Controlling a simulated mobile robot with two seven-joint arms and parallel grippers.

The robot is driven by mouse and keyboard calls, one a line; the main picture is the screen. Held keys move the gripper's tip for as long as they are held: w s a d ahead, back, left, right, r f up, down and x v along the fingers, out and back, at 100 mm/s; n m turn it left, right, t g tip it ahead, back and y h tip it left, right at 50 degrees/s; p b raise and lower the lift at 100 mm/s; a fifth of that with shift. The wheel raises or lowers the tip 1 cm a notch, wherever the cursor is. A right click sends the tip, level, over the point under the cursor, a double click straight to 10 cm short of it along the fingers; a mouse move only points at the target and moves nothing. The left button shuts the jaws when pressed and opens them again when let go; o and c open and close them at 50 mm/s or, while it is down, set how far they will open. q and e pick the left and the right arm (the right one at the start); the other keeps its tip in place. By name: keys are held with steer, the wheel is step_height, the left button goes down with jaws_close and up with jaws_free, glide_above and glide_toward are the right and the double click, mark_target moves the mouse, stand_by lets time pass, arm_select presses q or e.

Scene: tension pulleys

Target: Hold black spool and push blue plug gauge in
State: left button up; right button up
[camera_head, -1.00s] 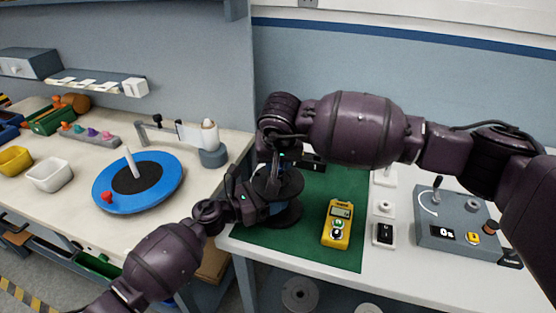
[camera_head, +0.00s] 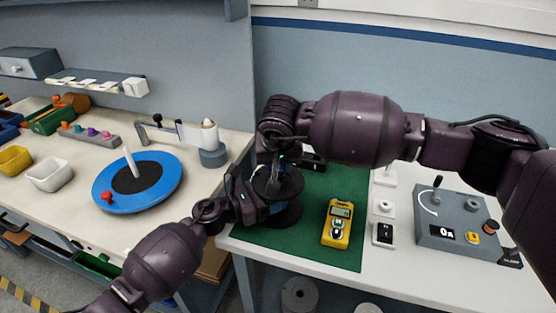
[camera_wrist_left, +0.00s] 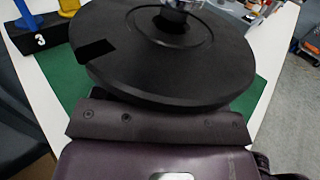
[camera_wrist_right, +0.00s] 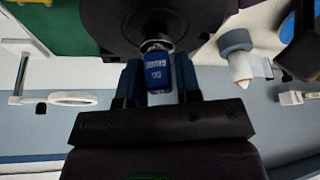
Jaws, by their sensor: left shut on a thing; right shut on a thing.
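The black spool (camera_head: 289,184) stands on the green mat (camera_head: 312,240) in the head view. Its round flange (camera_wrist_left: 190,60) fills the left wrist view. My left gripper (camera_head: 258,192) is shut on the spool from the left side. The blue plug gauge (camera_wrist_right: 157,70) shows in the right wrist view, between the fingers of my right gripper (camera_wrist_right: 158,82). The right gripper is shut on it, above the spool's centre. A metal end of the gauge meets the spool's hub; how deep it sits is hidden. In the head view the right hand covers the gauge.
A yellow meter (camera_head: 338,222) lies on the mat right of the spool. A grey control box (camera_head: 460,220) stands further right. On the left bench are a blue turntable disc (camera_head: 165,190) and a white bin (camera_head: 50,174).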

steer(key=shift+f, duration=0.6)
steer(key=shift+f, duration=0.2)
steer(key=shift+f, duration=0.1)
steer(key=o, duration=1)
steer(key=v, duration=1.2)
arm_select(q)
steer(key=o, duration=1.1)
